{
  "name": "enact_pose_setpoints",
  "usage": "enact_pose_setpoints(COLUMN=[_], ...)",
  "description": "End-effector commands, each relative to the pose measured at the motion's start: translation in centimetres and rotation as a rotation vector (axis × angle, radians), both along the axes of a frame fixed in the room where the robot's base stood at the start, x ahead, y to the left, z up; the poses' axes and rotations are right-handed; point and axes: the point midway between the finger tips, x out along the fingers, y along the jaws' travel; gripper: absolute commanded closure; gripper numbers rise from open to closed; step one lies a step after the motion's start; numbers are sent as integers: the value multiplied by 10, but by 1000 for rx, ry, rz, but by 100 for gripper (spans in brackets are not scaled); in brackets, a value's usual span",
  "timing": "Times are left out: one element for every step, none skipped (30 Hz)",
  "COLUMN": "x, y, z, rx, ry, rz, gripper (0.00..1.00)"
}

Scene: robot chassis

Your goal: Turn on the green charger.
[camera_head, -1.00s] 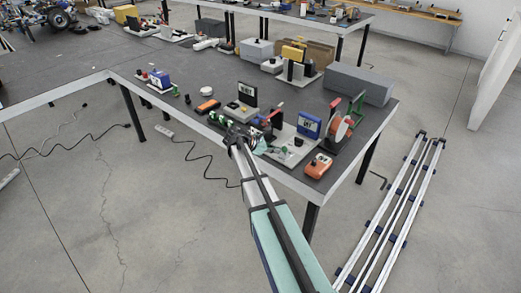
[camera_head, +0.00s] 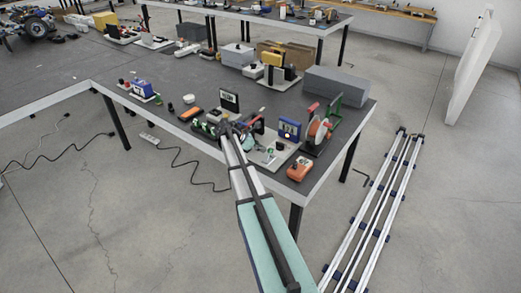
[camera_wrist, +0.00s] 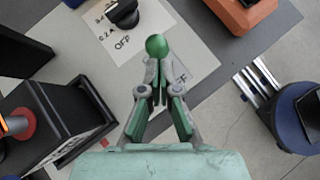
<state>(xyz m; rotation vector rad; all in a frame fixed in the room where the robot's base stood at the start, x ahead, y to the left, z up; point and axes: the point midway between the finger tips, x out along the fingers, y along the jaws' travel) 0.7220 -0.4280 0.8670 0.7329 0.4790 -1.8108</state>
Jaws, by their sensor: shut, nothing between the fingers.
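In the wrist view my gripper (camera_wrist: 160,88) has its green-padded fingers together, with nothing between them. A round green knob (camera_wrist: 157,46) stands just past the fingertips on a light grey panel (camera_wrist: 190,50); whether they touch it I cannot tell. An "OFF" label is partly hidden by the fingers. A black rotary knob (camera_wrist: 124,13) with "0.2A" and "OFF" labels is on the same panel. In the head view my gripper is small and partly hidden by the arm, over the grey panel on the near table. No thing is clearly readable as a green charger.
A black box with a red-orange button (camera_wrist: 20,122) is close left of my gripper in the wrist view. An orange device (camera_head: 300,168) lies at the table's front edge. A blue display unit (camera_head: 289,129) and a reel (camera_head: 318,132) stand to the right.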

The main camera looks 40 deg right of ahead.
Motion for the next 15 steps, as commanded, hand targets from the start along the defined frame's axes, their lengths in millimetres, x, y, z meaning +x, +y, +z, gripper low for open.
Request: enact_pose_setpoints(x=[0,0,0,0,0,0,0,0,0,0,0,0,0,0,0], y=[0,0,0,0,0,0,0,0,0,0,0,0,0,0,0], z=[4,6,7,9,10,11,12,12,12,12,12,12,12,12,12], rx=[0,0,0,0,0,0,0,0,0,0,0,0,0,0,0], ry=[0,0,0,0,0,0,0,0,0,0,0,0,0,0,0], rz=[0,0,0,0,0,0,0,0,0,0,0,0,0,0,0], gripper=[100,100,100,100,100,100,100,100,100,100,100,100,100,100,100])
